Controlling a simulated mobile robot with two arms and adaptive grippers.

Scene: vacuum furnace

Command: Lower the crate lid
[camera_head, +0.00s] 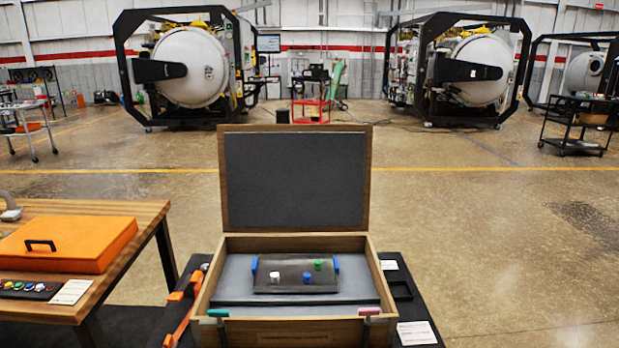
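A wooden crate (296,331) stands open in the centre foreground. Its lid (295,180) is raised nearly upright at the back, showing a dark grey lining in a wooden frame. Inside, a dark panel (275,283) with blue end pieces lies on grey lining, with small white, blue and green knobs on it. A green tab (218,313) and a pink tab (369,311) sit on the front rim. I cannot make out either of my grippers, and nothing is seen touching the lid.
A wooden table (150,212) at left holds an orange case (68,243) and a button strip (28,289). An orange and black item (184,297) lies left of the crate. White cards (417,333) lie at right.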

